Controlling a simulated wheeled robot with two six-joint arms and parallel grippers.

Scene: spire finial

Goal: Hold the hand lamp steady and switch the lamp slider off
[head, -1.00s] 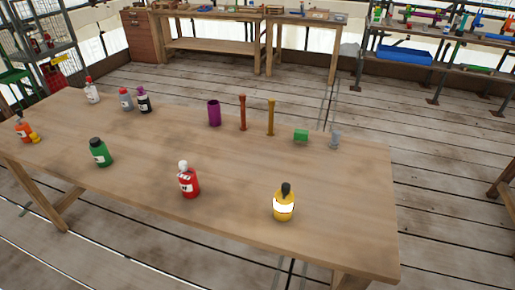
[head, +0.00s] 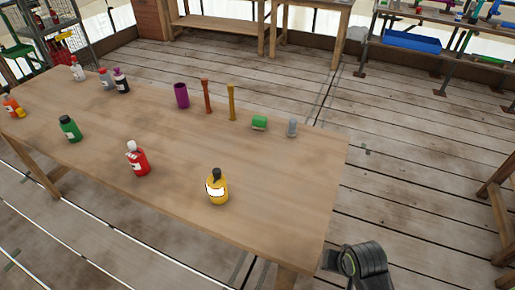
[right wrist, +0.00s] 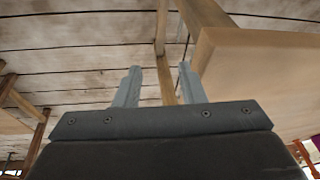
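A small yellow object with a black top and a bright white band (head: 217,190) stands upright near the front right of the wooden table; it may be the hand lamp, but I cannot make out a slider on it. My right gripper (right wrist: 159,68) shows in the right wrist view with its two fingers apart and nothing between them. A dark part of my right arm shows at the lower right of the head view, off the table's right edge. My left gripper is not in view.
The table (head: 270,215) also bears a red bottle (head: 138,160), a green bottle (head: 70,129), a purple cup (head: 181,95), a green block (head: 259,122) and a grey item (head: 292,127). In the right wrist view the table's edge (right wrist: 262,75) is close on the right.

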